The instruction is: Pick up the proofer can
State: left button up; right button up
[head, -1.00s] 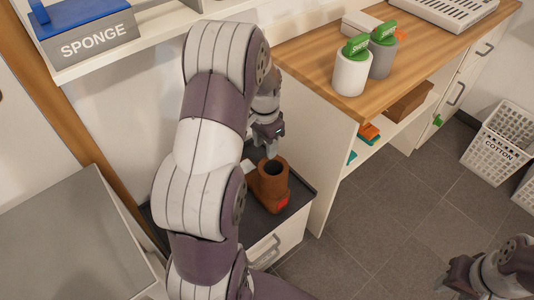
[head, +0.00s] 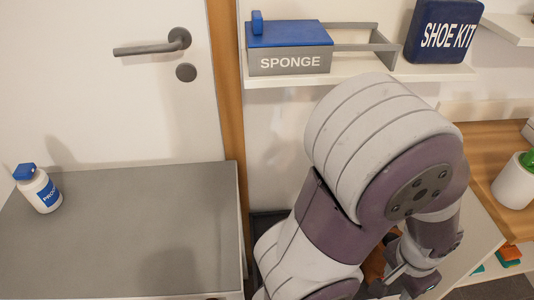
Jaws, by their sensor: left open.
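The proofer can (head: 42,194) is a white bottle with a blue cap and a blue label, partly readable. It stands upright on the grey cabinet top at the far left of the head view. My left gripper (head: 398,287) is at the lower right, far from the can, partly hidden by my own arm. It is open, beside a brown boot (head: 374,266) that is mostly hidden behind my arm. My right gripper is out of view.
The grey cabinet top (head: 130,215) is clear apart from the can. A shelf above holds a sponge box (head: 290,62) and a blue shoe kit box (head: 442,32). A wooden counter (head: 482,150) with a white container (head: 515,182) is at the right.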

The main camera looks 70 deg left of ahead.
aim_at(40, 191)
jog(key=k+l+u, duration=0.25)
jog(key=u, duration=0.25)
jog(key=k+l+u, duration=0.1)
jog(key=k+u, duration=0.35)
jog(key=u, duration=2.5)
jog(key=i+j+z, duration=0.15)
jog(key=j, duration=0.15)
jog(key=i+j+z, duration=0.15)
jog(key=j, duration=0.2)
jog(key=j+z, duration=0.15)
jog(key=j, duration=0.2)
jog(key=i, duration=0.05)
